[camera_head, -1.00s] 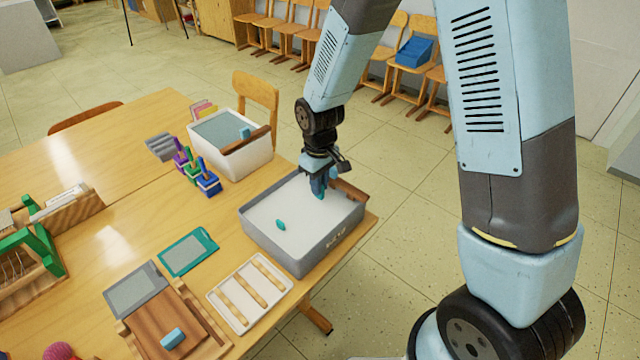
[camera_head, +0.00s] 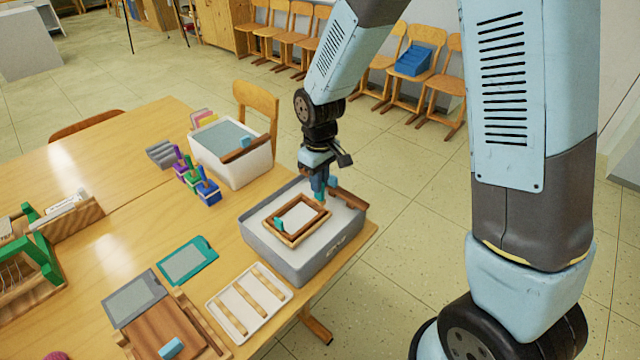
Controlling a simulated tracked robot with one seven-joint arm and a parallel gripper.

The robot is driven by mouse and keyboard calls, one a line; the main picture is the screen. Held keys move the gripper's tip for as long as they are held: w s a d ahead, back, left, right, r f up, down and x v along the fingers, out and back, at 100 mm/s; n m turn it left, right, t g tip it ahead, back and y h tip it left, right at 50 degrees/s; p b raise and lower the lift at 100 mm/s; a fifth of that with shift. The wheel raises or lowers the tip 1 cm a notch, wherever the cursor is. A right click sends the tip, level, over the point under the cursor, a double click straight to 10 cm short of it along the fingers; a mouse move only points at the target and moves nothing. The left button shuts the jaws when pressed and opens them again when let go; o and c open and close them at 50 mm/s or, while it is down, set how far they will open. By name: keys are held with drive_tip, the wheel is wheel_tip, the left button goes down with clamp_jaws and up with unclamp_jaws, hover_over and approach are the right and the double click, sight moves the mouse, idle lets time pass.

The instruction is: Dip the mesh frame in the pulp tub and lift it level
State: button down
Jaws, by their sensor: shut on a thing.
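The grey pulp tub (camera_head: 277,254), filled with whitish pulp, stands at the right edge of the table. The mesh frame (camera_head: 280,238), with a brown wooden rim, a pale sheet-like middle and small teal tabs, shows at the pulp surface inside the tub walls. It looks roughly level; whether it is clear of the pulp I cannot tell. My gripper (camera_head: 322,192) reaches down from above at the frame's right far corner and is shut on the frame. The fingertips are partly hidden against its teal tab.
A white tub (camera_head: 258,170) with grey content stands behind the pulp tub. Small colored handled tools (camera_head: 207,192) stand left of it. A white slatted tray (camera_head: 265,325), a teal-framed screen (camera_head: 187,261) and a wooden board (camera_head: 165,330) lie in front. A brown bar rests on the pulp tub's right rim.

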drive_tip(key=shift+r, duration=1.45)
idle(0.5)
drive_tip(key=shift+r, duration=2.5)
